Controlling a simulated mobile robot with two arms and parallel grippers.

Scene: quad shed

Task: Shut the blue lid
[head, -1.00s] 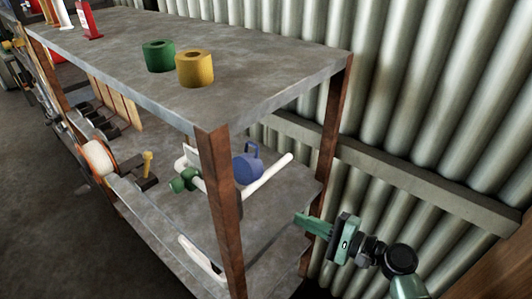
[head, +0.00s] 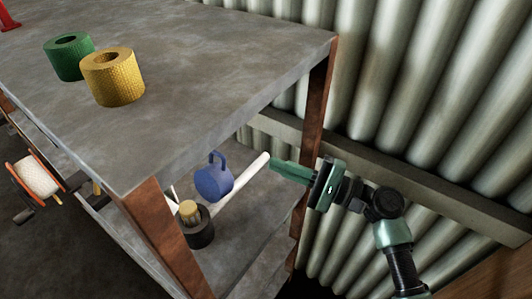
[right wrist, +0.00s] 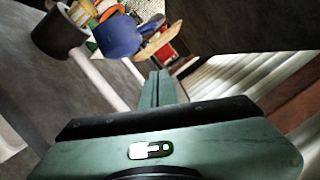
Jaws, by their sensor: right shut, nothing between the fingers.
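The blue lid (head: 213,181), a round blue piece with a loop on top, stands up beside a white pipe (head: 240,182) on the lower shelf. It also shows in the right wrist view (right wrist: 117,36), near the top. What it is hinged to is unclear. My right gripper (head: 275,167) is shut and empty. Its fingertips are at the right end of the pipe, to the right of the lid and apart from it. I cannot tell whether they touch the pipe. My left gripper is not in view.
The upper shelf (head: 215,75), holding a green roll (head: 68,58) and a yellow roll (head: 112,78), overhangs the lower shelf. A rusty post (head: 165,235) stands at the front corner. A black cylinder (head: 199,232) sits left of the lid. A corrugated wall (head: 420,80) closes the back.

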